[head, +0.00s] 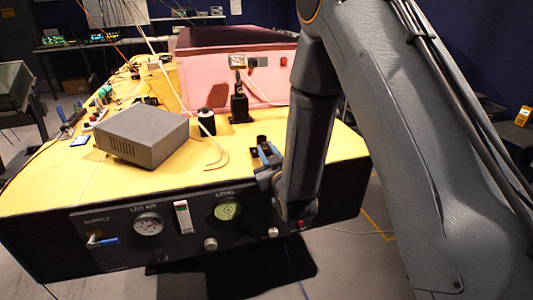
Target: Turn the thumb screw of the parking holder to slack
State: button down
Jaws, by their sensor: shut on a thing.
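My gripper (267,157), with blue on its fingers, is at the front edge of the yellow foam top, below and left of my arm's lower link. It is shut on a small dark piece (262,141), which looks like the thumb screw of the parking holder. The piece is small and partly covered, so its turn position cannot be read. The holder's body is mostly hidden by my gripper and arm. A black upright stand (239,106) with a pale metal head is on the foam behind my gripper, apart from it.
A grey metal box (143,134) sits on the yellow foam (75,180) at left. A dark bottle (206,121) and a hooked pale tube (216,157) lie between it and my gripper. The black front panel (110,222) carries gauges and knobs. A pink foam block (205,80) stands behind.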

jog(key=n+b, duration=0.2)
jog(key=n, duration=0.4)
jog(key=shift+n, duration=0.3)
jog(key=n+b, duration=0.2)
jog(key=n, duration=0.4)
jog(key=shift+r+n, duration=0.1)
jog(key=shift+n, duration=0.3)
jog(key=c, duration=1.6)
grip_release()
jog(key=shift+o, duration=0.2)
